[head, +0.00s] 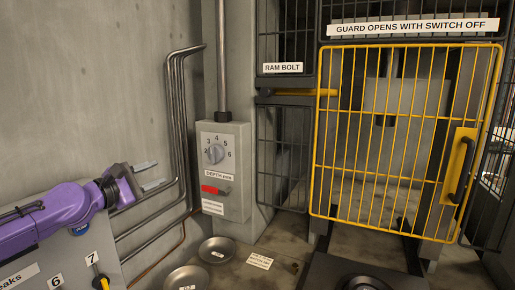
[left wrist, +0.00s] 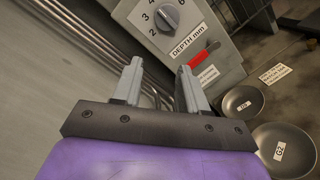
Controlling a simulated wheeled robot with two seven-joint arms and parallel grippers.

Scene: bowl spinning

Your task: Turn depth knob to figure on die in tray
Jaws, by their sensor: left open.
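The depth knob (head: 215,153) is a grey dial on the grey control box, ringed by figures 2 to 6, with a "DEPTH mm" label below. The knob (left wrist: 167,17) also shows at the top of the left wrist view; its exact setting is hard to tell. My left gripper (head: 151,176) is open and empty, left of the box and apart from the knob. Its two fingers (left wrist: 160,68) point toward the box in the left wrist view. I cannot make out a die or a tray holding one. My right gripper is not in view.
A red switch (head: 215,190) sits below the knob. Metal pipes (head: 180,120) run along the wall left of the box. Two bowls (head: 217,249) (head: 187,280) stand below. A yellow guard gate (head: 330,130) is at right. A ram bolt (head: 305,93) is beside it.

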